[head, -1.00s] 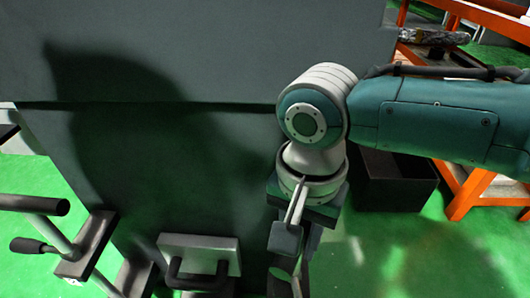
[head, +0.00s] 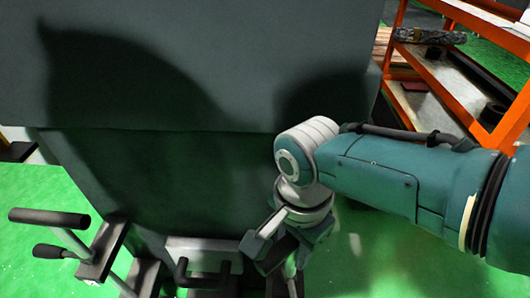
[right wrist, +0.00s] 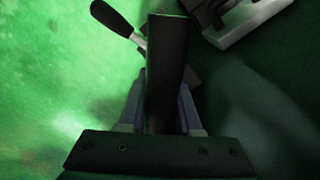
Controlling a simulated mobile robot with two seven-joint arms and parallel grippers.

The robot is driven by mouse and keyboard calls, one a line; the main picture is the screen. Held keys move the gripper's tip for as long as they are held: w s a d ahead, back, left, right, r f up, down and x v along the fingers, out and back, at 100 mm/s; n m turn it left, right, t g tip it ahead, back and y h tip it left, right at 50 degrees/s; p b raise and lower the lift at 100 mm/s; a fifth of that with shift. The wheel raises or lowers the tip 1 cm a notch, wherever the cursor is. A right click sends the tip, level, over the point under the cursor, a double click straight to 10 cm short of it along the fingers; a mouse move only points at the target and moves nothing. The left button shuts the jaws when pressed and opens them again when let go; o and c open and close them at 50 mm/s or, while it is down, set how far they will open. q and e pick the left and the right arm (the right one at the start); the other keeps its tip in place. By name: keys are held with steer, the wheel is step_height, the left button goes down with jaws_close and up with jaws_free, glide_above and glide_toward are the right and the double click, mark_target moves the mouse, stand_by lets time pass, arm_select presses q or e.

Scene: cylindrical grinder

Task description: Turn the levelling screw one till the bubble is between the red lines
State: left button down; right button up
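My right gripper (head: 275,258) hangs low in front of the dark grey machine body in the head view. In the right wrist view its fingers (right wrist: 162,108) are apart, one on each side of a dark upright bar (right wrist: 166,62). I cannot tell whether they touch the bar. A black block (head: 282,285) shows below the gripper in the head view, partly hidden by it. I cannot make out a levelling screw, a bubble or red lines in either view. My left gripper is out of view.
The grey machine body (head: 140,90) fills the upper left. A lever with black handles (head: 50,217) and a bracket with a black handle (head: 205,265) stand at lower left and centre. An orange shelf rack (head: 450,85) stands at right. Green floor (head: 390,260) lies open below my right arm.

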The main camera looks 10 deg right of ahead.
steer(key=o, duration=0.4)
steer(key=shift+r, duration=0.1)
step_height(320, 180, up, 8)
steer(key=p, duration=0.7)
steer(key=shift+r, duration=0.2)
steer(key=shift+r+p, duration=0.6)
steer(key=shift+r, duration=0.1)
steer(key=shift+c, duration=0.2)
